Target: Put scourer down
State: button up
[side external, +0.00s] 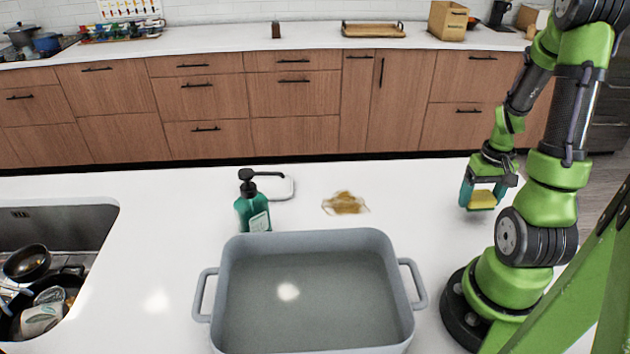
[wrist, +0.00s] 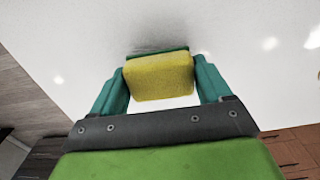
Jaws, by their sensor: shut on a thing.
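The scourer (side external: 482,200) is a yellow sponge block with a green layer on one face. My gripper (side external: 481,198) is shut on it, with one teal finger on each side, over the right part of the white island counter (side external: 420,200). In the wrist view the scourer (wrist: 160,80) sits between the teal fingertips (wrist: 162,82), its green layer on the side towards the counter (wrist: 240,40). The scourer is close to the counter surface; I cannot tell whether it touches.
A grey basin with two handles (side external: 233,290) stands at the front middle. A sink (side external: 60,222) with dishes lies left. The counter between spill and gripper is clear.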

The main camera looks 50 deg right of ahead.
aim_at(477, 205)
jog(key=shift+f, duration=1.4)
jog(key=shift+f, duration=0.15)
jog(key=o, duration=1)
jog(key=shift+o, duration=0.2)
notch_tip(477, 205, up, 12)
jog(key=shift+f, duration=0.1)
jog(key=w+a+r+n+t, duration=0.1)
jog(key=w+a+r+t, duration=0.1)
jog(key=w+a+r, duration=0.4)
jog(key=w+a+r+n+t+y, duration=0.1)
jog(key=w+a+r+n+t, duration=0.1)
jog(key=a, duration=0.9)
jog(key=w+a+r+n+t+y, duration=0.1)
jog(key=w+a+r+n+t, duration=0.1)
jog(key=a, duration=0.9)
notch_tip(477, 205, up, 2)
jog(key=shift+w+r+t, duration=0.2)
jog(key=shift+w+t, duration=0.4)
jog(key=shift+w, duration=0.25)
